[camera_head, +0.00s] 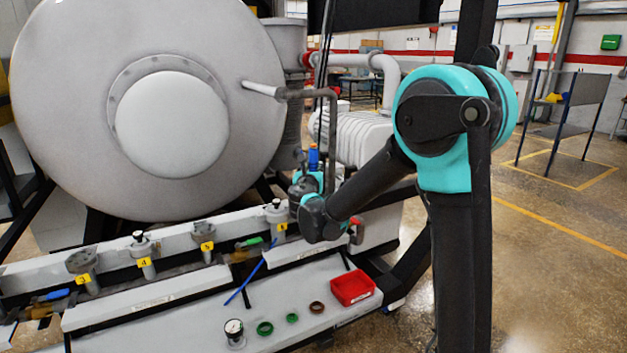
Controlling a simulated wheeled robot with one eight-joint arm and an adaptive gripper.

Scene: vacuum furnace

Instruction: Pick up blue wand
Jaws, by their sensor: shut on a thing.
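The blue wand (244,284) shows as a thin blue rod. It slants from above the front bench up to the right, toward my gripper. My gripper (304,182) is at the right end of the numbered rail, beside the last port. It is small in the view and partly hidden by my wrist. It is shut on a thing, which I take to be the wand. A short, thick blue piece (313,158) stands just above the gripper; I cannot tell whether it belongs to the wand. The fingertips and the grip point are hidden.
The large grey furnace door (60,115) stands behind the rail. Ports and coloured valve handles line the rail. A gauge (234,331), green rings (265,328), a brown ring (317,307) and a red tray (352,288) sit on the front bench. Open floor lies to the right.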

